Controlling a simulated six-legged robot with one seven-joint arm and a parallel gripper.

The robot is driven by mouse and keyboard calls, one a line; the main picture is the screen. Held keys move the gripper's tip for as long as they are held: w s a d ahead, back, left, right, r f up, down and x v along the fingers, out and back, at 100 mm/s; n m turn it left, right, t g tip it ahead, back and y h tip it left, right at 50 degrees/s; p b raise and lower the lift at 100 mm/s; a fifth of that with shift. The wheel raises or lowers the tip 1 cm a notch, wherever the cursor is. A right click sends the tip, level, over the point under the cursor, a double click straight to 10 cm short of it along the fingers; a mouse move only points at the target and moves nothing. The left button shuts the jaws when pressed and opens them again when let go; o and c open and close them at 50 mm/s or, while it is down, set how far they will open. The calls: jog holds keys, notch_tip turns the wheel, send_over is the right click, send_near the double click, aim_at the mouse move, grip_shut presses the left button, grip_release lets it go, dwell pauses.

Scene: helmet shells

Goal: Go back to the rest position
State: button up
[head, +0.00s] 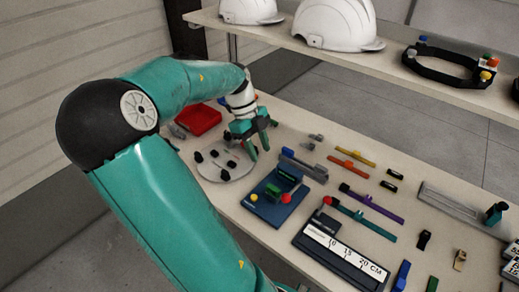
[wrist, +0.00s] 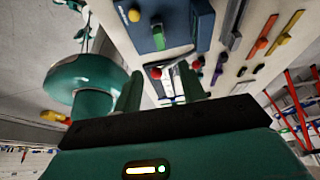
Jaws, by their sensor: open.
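My gripper (head: 259,146) is open and empty in the head view, above or beside a pale round plate (head: 237,173) with several black knobs; its exact height over the table is hard to tell. The green arm reaches from the lower left of that view. In the wrist view, my gripper (wrist: 160,88) shows two green fingers apart, with nothing held between them. A blue fixture (head: 274,201) with a green block, a yellow knob and a red knob lies just in front of the gripper; it also shows at the top of the wrist view (wrist: 172,32).
A red tray (head: 201,121) lies behind the arm. Coloured strips, clips and a black-framed scale panel (head: 343,255) cover the table's right part. A raised shelf (head: 385,68) at the back holds white helmet shells (head: 336,25) and a black headband ring (head: 440,66).

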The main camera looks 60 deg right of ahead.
dwell(0.4)
jog(key=w+a+r+n+t+y, duration=0.15)
jog(key=w+a+n, duration=0.25)
jog(key=a+n, duration=0.5)
jog(key=w+a+f+n+t, duration=0.1)
jog(key=w+a+n+t, duration=0.25)
jog(key=a+n, duration=0.5)
jog(key=s+a+r+n+t+h, duration=0.1)
jog(key=a+r+n, duration=0.3)
jog(key=a+n, duration=0.6)
jog(key=s+a+r+n+t+h, duration=0.1)
jog(key=a+r+n+t, duration=0.3)
jog(key=a+n, duration=0.5)
jog(key=shift+s+a+r+n, duration=0.35)
jog(key=shift+s+r+n, duration=0.15)
jog(key=shift+r+n, duration=0.15)
jog(key=shift+c, duration=0.5)
jog(key=shift+d, duration=0.2)
